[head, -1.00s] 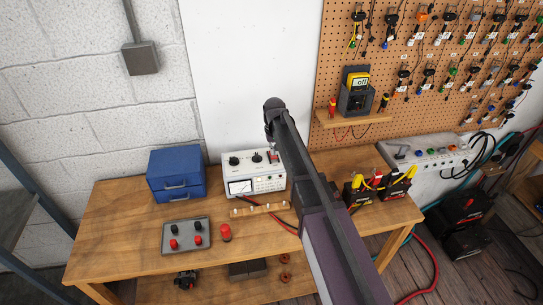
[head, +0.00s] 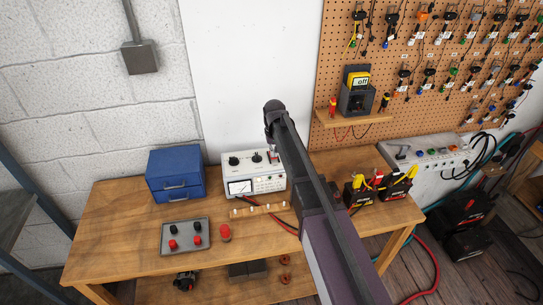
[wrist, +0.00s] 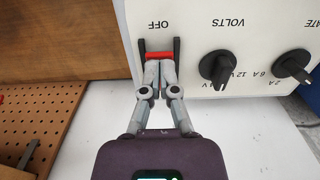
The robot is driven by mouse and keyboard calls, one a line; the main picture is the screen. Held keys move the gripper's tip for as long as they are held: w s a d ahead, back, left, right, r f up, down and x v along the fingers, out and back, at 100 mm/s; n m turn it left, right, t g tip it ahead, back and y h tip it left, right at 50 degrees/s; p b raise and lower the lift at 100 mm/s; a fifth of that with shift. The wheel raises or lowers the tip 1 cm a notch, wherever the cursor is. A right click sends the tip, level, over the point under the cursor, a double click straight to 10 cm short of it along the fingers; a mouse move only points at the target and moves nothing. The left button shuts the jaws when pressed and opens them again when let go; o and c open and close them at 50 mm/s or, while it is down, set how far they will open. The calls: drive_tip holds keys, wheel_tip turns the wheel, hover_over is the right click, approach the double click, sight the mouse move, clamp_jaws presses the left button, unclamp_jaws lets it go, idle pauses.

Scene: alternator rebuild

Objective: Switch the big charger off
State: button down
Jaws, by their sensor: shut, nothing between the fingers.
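The big charger (head: 254,180) is a white box with a meter, two black knobs and a red switch, standing at the back of the wooden bench in the head view. In the wrist view its panel (wrist: 192,75) appears upside down, with the words OFF and VOLTS. The red switch (wrist: 158,55) sits between two black guards beside OFF. My gripper (wrist: 159,64) is shut and empty, its fingertips at the red switch and between the guards. The fingertips cover part of the switch, so I cannot tell its position. In the head view my arm hides most of the gripper.
A blue drawer box (head: 174,174) stands left of the charger. A grey tray with red and black knobs (head: 185,246) and a red cylinder (head: 225,233) lie in front. Small batteries (head: 398,187) stand at the right. A multimeter (head: 356,92) rests on the pegboard shelf.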

drive_tip(key=shift+f+b, duration=0.35)
drive_tip(key=shift+f, duration=0.1)
idle(0.3)
drive_tip(key=shift+r, duration=0.15)
drive_tip(key=shift+r+p, duration=3.45)
drive_tip(key=shift+p, duration=0.1)
drive_tip(key=shift+f, duration=0.1)
drive_tip(key=shift+m, duration=0.8)
drive_tip(key=s+d+f+b, duration=0.1)
drive_tip(key=s+d, duration=0.3)
drive_tip(key=s+d+f+b, duration=0.2)
drive_tip(key=s+d, duration=0.2)
drive_tip(key=d, duration=0.1)
drive_tip(key=s+d+f+b, duration=0.1)
drive_tip(key=s+d, duration=0.4)
drive_tip(key=shift+f, duration=0.15)
drive_tip(key=s+d+f+m+b, duration=0.1)
drive_tip(key=s+d+f+b, duration=0.2)
drive_tip(key=s+d, duration=0.5)
drive_tip(key=s, duration=0.5)
drive_tip(key=shift+d+f+m+b, duration=0.15)
drive_tip(key=shift+d+m+b, duration=0.15)
drive_tip(key=shift+d+b, duration=0.1)
